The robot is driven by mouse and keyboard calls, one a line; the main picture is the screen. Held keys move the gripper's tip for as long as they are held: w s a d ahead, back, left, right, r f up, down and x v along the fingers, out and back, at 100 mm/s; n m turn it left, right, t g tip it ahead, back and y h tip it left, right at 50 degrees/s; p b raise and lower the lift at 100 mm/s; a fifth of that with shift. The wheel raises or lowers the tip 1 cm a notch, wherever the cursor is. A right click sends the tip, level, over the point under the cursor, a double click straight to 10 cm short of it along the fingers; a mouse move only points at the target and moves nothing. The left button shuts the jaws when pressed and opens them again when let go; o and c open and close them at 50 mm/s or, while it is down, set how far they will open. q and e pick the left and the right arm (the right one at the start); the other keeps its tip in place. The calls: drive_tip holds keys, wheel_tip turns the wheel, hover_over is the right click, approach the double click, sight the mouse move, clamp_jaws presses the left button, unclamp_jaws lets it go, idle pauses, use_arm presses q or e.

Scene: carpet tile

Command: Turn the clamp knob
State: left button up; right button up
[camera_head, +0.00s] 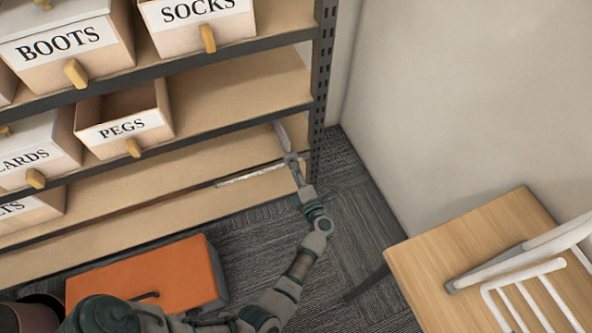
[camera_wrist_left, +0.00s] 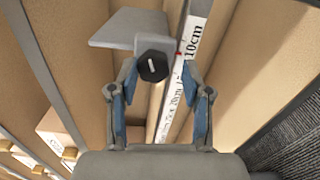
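The clamp is a grey metal bracket (camera_wrist_left: 130,25) with a dark hexagonal knob (camera_wrist_left: 152,67) that has a light mark across its face. In the head view the clamp (camera_head: 282,136) shows small near the right end of the shelving. My left gripper (camera_wrist_left: 160,78) is open, with its two blue-padded fingers on either side of the knob in the wrist view. I see a gap between each finger and the knob; how far ahead the knob lies is hard to judge. In the head view the left gripper (camera_head: 291,158) reaches up to the clamp. My right gripper is not in view.
A white measuring strip (camera_head: 250,175) runs along the shelf beside the clamp. Labelled bins, such as the PEGS bin (camera_head: 125,118), fill the shelves at left. An orange box (camera_head: 140,275) stands on the carpet. A wooden table (camera_head: 440,250) and a wall are at right.

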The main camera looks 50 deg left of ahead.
use_arm(q)
drive_tip(key=shift+o, duration=0.3)
drive_tip(key=shift+r, duration=0.1)
drive_tip(key=v, duration=1.2)
drive_tip(key=shift+w+d, duration=0.1)
